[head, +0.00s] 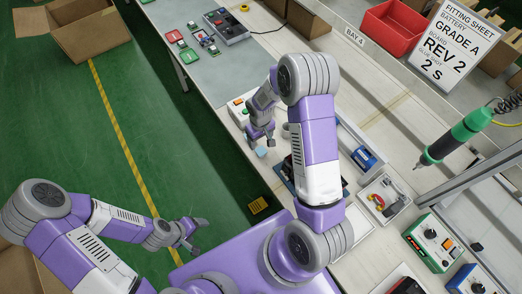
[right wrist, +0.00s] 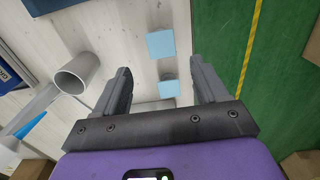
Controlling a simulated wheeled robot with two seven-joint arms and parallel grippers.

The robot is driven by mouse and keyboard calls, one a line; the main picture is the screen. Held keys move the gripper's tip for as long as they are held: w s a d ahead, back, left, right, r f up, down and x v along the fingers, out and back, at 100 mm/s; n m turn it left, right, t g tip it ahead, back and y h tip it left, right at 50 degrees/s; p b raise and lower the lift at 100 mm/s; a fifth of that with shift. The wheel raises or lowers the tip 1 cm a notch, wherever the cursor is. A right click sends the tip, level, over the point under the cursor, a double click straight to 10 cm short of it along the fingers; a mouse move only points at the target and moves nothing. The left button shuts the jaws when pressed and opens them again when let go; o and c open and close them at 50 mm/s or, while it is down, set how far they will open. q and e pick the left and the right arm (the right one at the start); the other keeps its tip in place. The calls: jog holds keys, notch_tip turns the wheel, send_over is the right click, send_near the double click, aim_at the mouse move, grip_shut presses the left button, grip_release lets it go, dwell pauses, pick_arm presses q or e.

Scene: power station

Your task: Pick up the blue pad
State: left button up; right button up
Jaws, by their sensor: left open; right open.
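A small light-blue pad (head: 261,153) lies near the left edge of the bench, just below my right gripper (head: 262,138) in the head view. In the right wrist view two light-blue squares show: one pad (right wrist: 160,44) beyond the fingertips and another blue square (right wrist: 168,90) between the fingers. My right gripper (right wrist: 164,78) is open, with its fingers apart on either side of the nearer square; I cannot tell whether they touch anything. My left gripper (head: 190,230) is open and empty over the green floor, away from the bench.
A grey cylinder (right wrist: 78,74) stands left of the fingers in the right wrist view. The bench edge and green floor (right wrist: 282,60) lie to the right. On the bench are a tray with coloured parts (head: 385,197), a red bin (head: 393,27) and a hanging green screwdriver (head: 455,137).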

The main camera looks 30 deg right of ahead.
aim_at(261, 151)
jog(key=f, duration=0.3)
jog(key=s+f, duration=0.1)
jog(key=f, duration=0.1)
jog(key=shift+a, duration=0.1)
jog(key=shift+w+f, duration=0.1)
jog(key=shift+f, duration=0.1)
jog(key=shift+f+b, duration=0.25)
jog(key=shift+b, duration=0.2)
jog(key=c, duration=1.1)
